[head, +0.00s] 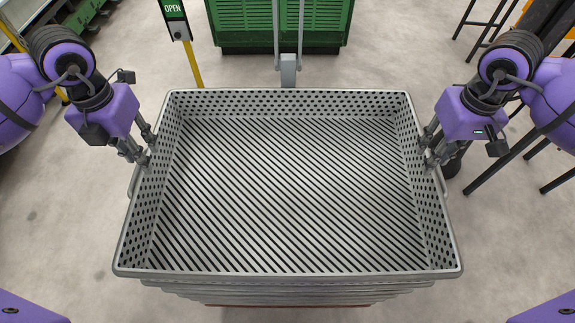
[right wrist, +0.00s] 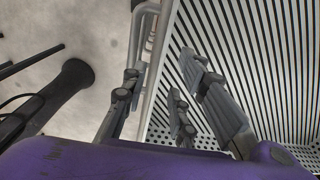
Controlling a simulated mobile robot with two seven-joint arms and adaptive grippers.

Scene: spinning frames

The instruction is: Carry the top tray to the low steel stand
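The top tray (head: 290,190) is a grey metal tray with a slotted floor and perforated walls, at the middle of the head view. It rests on a stack of similar trays (head: 290,289). My left gripper (head: 147,149) is at the tray's left rim by a side handle, its fingers apart. My right gripper (head: 427,151) is at the right rim. In the right wrist view the right gripper (right wrist: 165,85) is open, one finger outside the rim near the handle (right wrist: 149,50), another over the slotted floor. The tray is empty. I cannot identify the low steel stand.
A green slatted crate (head: 240,22) stands behind the tray, with a grey post (head: 288,70) before it. Dark thin legs (head: 500,160) stand at right. Bare floor (head: 60,220) shows at left.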

